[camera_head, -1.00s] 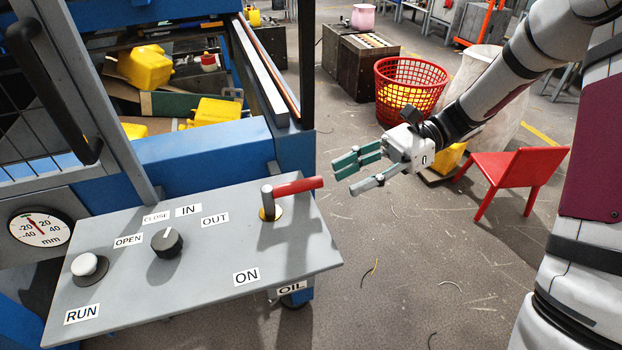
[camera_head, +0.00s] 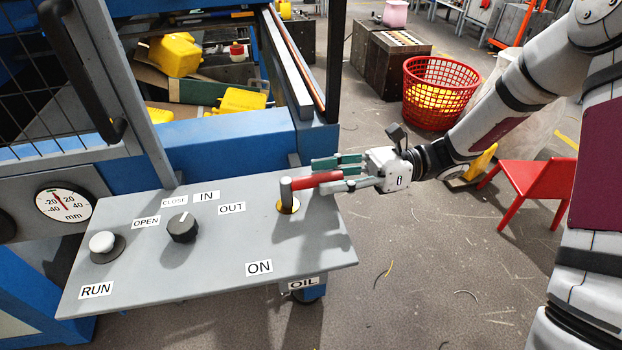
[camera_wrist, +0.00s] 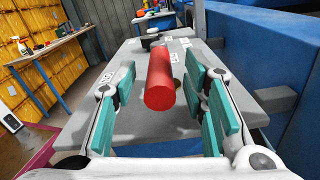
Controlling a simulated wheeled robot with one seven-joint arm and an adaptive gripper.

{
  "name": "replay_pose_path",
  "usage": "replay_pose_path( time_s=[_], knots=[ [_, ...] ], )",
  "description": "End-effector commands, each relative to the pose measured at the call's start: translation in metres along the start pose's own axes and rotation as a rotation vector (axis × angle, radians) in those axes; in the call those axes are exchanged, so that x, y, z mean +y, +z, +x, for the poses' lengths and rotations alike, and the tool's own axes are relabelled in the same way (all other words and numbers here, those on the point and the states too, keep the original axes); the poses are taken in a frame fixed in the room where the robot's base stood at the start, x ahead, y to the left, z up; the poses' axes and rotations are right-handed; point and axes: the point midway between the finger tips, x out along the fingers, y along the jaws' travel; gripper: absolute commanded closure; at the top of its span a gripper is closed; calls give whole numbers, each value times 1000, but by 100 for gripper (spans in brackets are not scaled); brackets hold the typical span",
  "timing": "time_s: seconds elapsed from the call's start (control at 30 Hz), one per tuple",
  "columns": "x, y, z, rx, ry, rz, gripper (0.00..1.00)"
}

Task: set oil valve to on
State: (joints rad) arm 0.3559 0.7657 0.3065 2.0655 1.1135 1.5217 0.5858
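The oil valve is a grey post with a red handle (camera_head: 318,180) at the right end of the sloping grey panel (camera_head: 200,265). The handle points right, toward my gripper. The ON label (camera_head: 259,268) lies on the panel toward the front, and the OIL label (camera_head: 303,283) is at its front right edge. My gripper (camera_head: 338,174) is open, with its green-padded fingers on both sides of the handle's outer part. In the wrist view the red handle (camera_wrist: 161,82) stands between the fingers (camera_wrist: 160,112), with gaps on both sides.
A black knob (camera_head: 182,228) and a white RUN button (camera_head: 103,243) sit left on the panel. The blue machine frame (camera_head: 230,140) rises behind. A red basket (camera_head: 440,92) and red chair (camera_head: 540,185) stand on the floor at right.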

Motion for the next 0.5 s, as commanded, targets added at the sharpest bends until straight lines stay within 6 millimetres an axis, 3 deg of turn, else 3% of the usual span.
replay_pose_path(
  time_s=[0.2, 0.5],
  knots=[
    [0, 0, 28, 0, 1, 2, 60],
    [0, 0, 37, 1, -1, 0, 60]
  ],
)
